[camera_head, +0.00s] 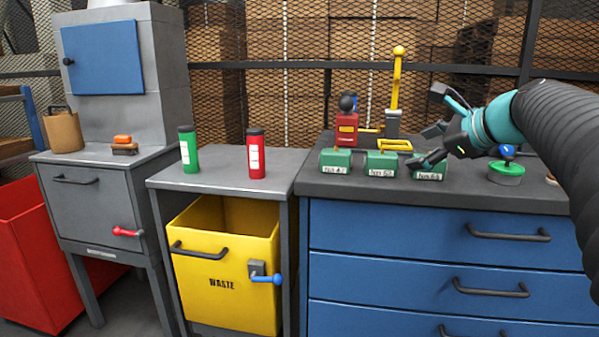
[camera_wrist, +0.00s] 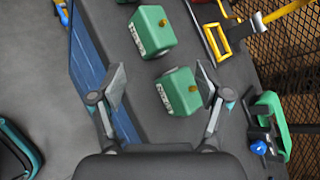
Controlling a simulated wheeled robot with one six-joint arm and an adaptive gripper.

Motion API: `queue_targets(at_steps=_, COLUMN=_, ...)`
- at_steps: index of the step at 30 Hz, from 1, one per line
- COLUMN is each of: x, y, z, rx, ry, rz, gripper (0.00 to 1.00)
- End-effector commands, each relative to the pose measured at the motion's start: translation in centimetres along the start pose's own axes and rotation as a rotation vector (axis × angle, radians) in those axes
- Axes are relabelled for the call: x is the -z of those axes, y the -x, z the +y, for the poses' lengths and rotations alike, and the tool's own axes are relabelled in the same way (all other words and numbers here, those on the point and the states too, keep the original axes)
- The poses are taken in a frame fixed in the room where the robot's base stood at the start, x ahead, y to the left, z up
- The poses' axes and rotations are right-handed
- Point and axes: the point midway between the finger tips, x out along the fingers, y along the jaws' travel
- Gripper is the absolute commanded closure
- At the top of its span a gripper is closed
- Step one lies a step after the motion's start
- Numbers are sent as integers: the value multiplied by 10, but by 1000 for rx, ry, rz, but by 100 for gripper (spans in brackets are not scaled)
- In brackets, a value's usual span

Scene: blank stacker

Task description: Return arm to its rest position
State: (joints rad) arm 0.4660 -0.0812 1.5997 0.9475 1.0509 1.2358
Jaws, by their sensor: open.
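My gripper (camera_head: 433,146) is at the end of my arm, over the right part of the dark worktop in the head view. In the wrist view my gripper (camera_wrist: 161,92) has its two fingers spread wide with nothing held. A green labelled block (camera_wrist: 178,91) lies below and between the fingers in the wrist view. In the head view this right-hand green block (camera_head: 430,173) is partly covered by the fingers. Two more green blocks, the middle one (camera_head: 381,164) and the left one (camera_head: 336,161), stand in a row to its left.
Behind the blocks stand a red device (camera_head: 347,130) and a yellow upright lever (camera_head: 397,80). A green canister (camera_head: 188,150) and a red canister (camera_head: 256,153) stand on the grey table above the yellow waste bin (camera_head: 222,285).

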Motion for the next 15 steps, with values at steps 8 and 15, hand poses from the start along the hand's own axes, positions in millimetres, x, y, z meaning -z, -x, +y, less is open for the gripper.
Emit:
queue_targets(at_steps=8, x=67, y=-6, z=100, rx=-226, ry=632, rz=202, gripper=24)
queue_targets(at_steps=15, x=108, y=15, z=224, rx=-563, ry=1306, rz=238, gripper=24)
